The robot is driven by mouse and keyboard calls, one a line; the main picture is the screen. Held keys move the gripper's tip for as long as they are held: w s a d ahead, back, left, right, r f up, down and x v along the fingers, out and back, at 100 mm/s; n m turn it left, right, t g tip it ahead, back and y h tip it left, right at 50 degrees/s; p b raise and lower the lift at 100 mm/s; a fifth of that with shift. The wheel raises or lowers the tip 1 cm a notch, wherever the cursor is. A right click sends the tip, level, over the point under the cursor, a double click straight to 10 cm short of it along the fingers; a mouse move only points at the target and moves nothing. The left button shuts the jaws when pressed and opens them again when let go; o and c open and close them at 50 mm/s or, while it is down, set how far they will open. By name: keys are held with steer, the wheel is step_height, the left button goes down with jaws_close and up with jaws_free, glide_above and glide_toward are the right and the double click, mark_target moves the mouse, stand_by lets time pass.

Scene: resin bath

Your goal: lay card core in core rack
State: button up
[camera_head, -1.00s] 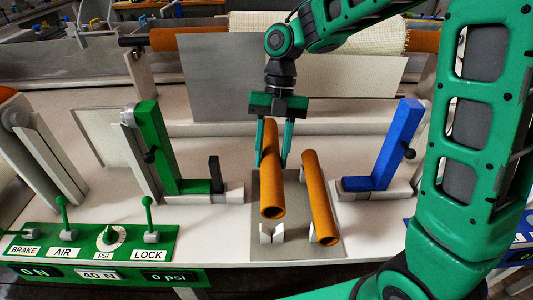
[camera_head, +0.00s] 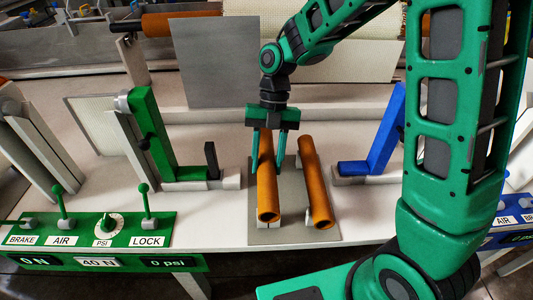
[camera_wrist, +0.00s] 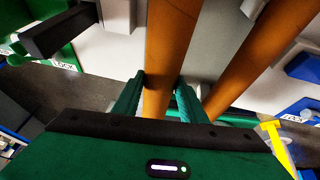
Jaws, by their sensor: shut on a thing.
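An orange-brown card core (camera_head: 267,190), a hollow tube, lies lengthwise over the left side of the grey core rack (camera_head: 290,236). My gripper (camera_head: 269,163) is shut on this core, with one finger on each side of it. The held core (camera_wrist: 170,50) also shows between the fingers in the wrist view. Its near end is at the rack's white cradle, which it mostly hides; I cannot tell whether it touches. A second card core (camera_head: 316,185) lies on the right side of the rack, beside the held one.
A green bracket (camera_head: 157,140) stands left of the rack and a blue bracket (camera_head: 385,140) right of it. A green control panel (camera_head: 95,235) with levers is at the front left. A grey upright plate (camera_head: 215,62) stands behind my gripper.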

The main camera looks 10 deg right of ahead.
steer(key=shift+f, duration=2.15)
steer(key=shift+d, duration=0.1)
steer(key=o, duration=1.2)
steer(key=shift+o, duration=0.2)
steer(key=shift+r, duration=0.1)
steer(key=v, duration=1)
steer(key=shift+w+r, duration=0.2)
